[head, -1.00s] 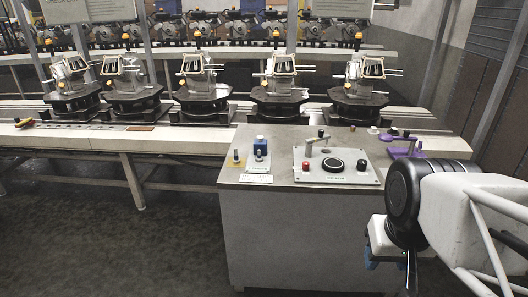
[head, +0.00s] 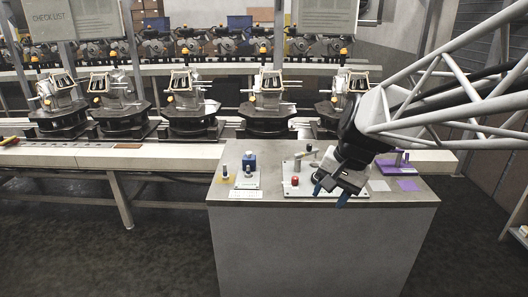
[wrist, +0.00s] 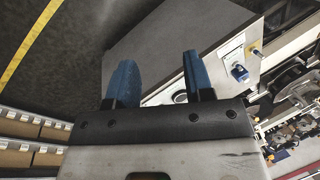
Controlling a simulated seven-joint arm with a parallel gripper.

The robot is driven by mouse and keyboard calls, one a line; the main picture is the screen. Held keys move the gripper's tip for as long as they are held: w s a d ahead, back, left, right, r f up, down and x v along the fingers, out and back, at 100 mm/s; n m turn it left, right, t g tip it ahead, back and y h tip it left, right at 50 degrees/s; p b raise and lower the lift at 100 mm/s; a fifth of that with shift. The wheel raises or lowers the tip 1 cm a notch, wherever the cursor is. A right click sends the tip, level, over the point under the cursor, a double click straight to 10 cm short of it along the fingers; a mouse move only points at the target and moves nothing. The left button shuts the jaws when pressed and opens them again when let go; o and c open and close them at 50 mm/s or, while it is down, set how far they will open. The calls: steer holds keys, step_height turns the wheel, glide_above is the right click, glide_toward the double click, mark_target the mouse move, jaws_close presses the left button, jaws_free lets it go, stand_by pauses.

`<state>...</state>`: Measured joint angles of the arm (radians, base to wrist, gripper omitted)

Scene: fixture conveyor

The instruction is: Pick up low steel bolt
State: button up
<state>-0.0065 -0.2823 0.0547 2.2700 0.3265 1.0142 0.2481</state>
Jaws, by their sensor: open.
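My gripper (head: 330,194) is open and empty, with blue fingers, above the front edge of the grey table. In the wrist view its two blue fingers (wrist: 158,62) stand apart with nothing between them. A small steel bolt (head: 248,172) appears to stand on the light plate in front of the blue block (head: 249,159), left of my gripper. Another small upright piece (head: 225,172) stands on a yellow base beside it. Both are too small to tell which is the low steel bolt. The blue block (wrist: 239,72) also shows in the wrist view, right of the fingers.
A control panel with a red button (head: 295,181) lies partly hidden behind my gripper. A purple fixture (head: 399,160) stands at the table's right. The conveyor (head: 180,157) with several machine units runs behind the grey table (head: 320,235).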

steer(key=w+a+f+m+y, duration=0.2)
steer(key=w+a, duration=0.1)
steer(key=w, duration=0.7)
steer(key=w+a+f+m+g+y, duration=0.1)
steer(key=w+a+m, duration=0.15)
steer(key=w, duration=0.65)
steer(key=w+a+f+m+y, duration=0.2)
steer(key=w+a, duration=0.1)
steer(key=w, duration=0.7)
steer(key=m+y, duration=0.5)
steer(key=m, duration=0.3)
glide_toward(248, 166)
steer(key=shift+s+a+f+t, duration=0.1)
steer(key=shift+a+f+t, duration=0.15)
steer(key=shift+a, duration=0.25)
steer(key=shift+a+f+t, duration=0.15)
steer(key=shift+a+f, duration=0.1)
steer(key=shift+a, duration=0.2)
steer(key=shift+x, duration=1.35)
steer(key=shift+x, duration=2.55)
